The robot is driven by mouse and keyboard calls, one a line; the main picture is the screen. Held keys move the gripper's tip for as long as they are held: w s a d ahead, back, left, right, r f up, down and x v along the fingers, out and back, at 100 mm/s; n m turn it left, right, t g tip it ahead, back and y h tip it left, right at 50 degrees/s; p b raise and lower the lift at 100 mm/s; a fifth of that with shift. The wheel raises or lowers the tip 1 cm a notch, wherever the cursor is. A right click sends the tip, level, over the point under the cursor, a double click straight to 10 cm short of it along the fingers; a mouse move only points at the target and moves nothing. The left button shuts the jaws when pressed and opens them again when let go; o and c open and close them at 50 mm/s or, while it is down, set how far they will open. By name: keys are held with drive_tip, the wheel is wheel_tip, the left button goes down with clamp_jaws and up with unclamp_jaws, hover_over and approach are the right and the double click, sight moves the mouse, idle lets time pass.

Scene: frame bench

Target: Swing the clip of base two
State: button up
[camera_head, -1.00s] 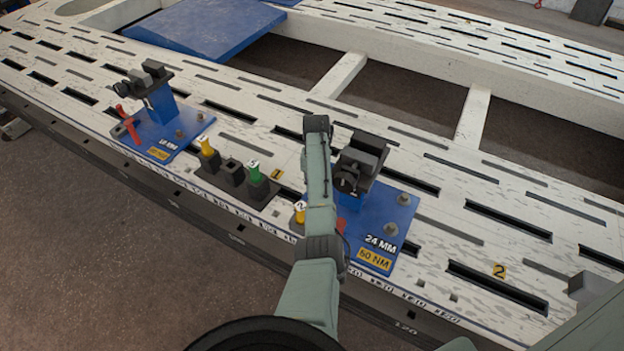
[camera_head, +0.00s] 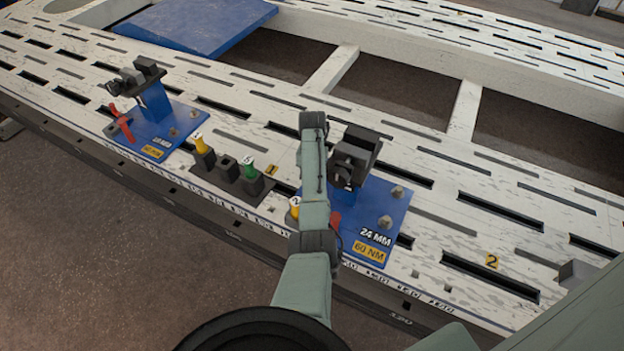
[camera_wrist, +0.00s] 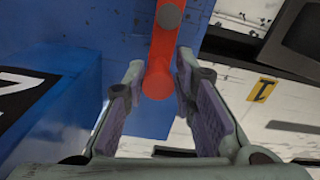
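Base two is the blue plate (camera_head: 395,205) on the right, marked 24 MM and 60 NM, with a dark clamp head (camera_head: 355,158) on its post. Its red clip (camera_head: 336,219) is mostly hidden behind my arm in the head view. In the wrist view the red clip (camera_wrist: 160,50) runs down from a grey pivot, and its rounded end lies between the fingers of my gripper (camera_wrist: 160,75). The fingers are apart, one on each side of the clip end, with small gaps seeming to show. In the head view my arm hides the gripper.
Another blue base (camera_head: 158,133) with its own red clip (camera_head: 122,123) stands at left. Between the bases is a dark holder (camera_head: 226,175) with yellow-topped and green-topped pieces. A grey block (camera_head: 577,273) lies at right. The slotted white bench (camera_head: 450,225) is clear around tag 2 (camera_head: 491,261).

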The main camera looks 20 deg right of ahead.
drive_tip(key=o, duration=0.3)
wheel_tip(320, 180, up, 12)
idle(0.7)
idle(0.3)
